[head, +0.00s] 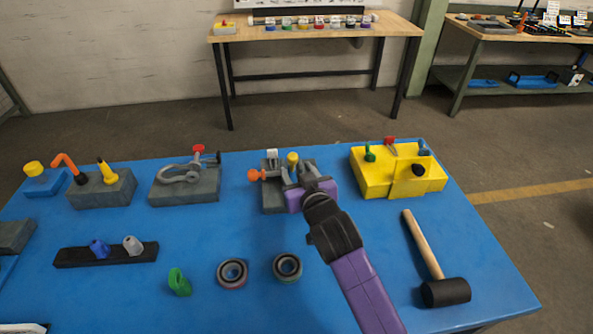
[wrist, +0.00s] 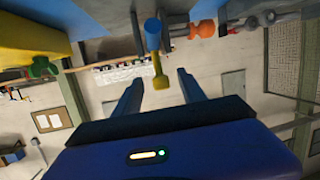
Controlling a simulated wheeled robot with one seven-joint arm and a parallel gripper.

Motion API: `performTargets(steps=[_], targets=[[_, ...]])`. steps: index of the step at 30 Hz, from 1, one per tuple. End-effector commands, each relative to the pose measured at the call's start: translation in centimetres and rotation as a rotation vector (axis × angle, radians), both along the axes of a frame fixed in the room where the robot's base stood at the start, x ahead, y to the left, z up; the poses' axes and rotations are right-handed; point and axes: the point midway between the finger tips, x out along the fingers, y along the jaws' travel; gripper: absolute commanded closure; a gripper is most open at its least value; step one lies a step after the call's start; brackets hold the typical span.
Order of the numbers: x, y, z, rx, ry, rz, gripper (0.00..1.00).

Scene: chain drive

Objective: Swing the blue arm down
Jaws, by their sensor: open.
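A short blue arm (wrist: 152,35) with a yellow handle (wrist: 159,72) shows at the top middle of the wrist view. It belongs to the grey fixture (head: 272,200) at the middle of the blue table, where a yellow knob (head: 292,158) shows in the head view. I cannot make out the blue part in the head view. My gripper (head: 304,178) is at that fixture, partly covering it. In the wrist view its two fingers (wrist: 160,89) are open and apart, with the yellow handle in line between them. I cannot tell whether either finger touches it.
An orange knob (head: 254,175) sticks out left of the fixture. A grey clamp block (head: 185,187) stands to the left and a yellow block (head: 372,183) to the right. A mallet (head: 445,290) and two rings (head: 232,287) lie nearer. Bare table lies between them.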

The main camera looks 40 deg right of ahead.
Motion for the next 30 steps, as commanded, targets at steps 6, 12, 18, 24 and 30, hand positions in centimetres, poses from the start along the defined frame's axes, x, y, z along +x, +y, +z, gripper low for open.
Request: performTargets(steps=[6, 12, 18, 24, 30], targets=[[-0.7, -0.1, -0.9, -0.069, 0.012, -0.001, 0.87], [-4.1, -0.2, -2.7, -0.447, 0.074, 0.001, 1.00], [-8.0, 1.3, -3.4, -0.940, 0.173, 0.012, 1.00], [-10.9, 3.8, -3.6, -1.360, 0.269, 0.027, 1.00], [-12.1, 5.3, -3.4, -1.566, 0.319, 0.035, 1.00]])
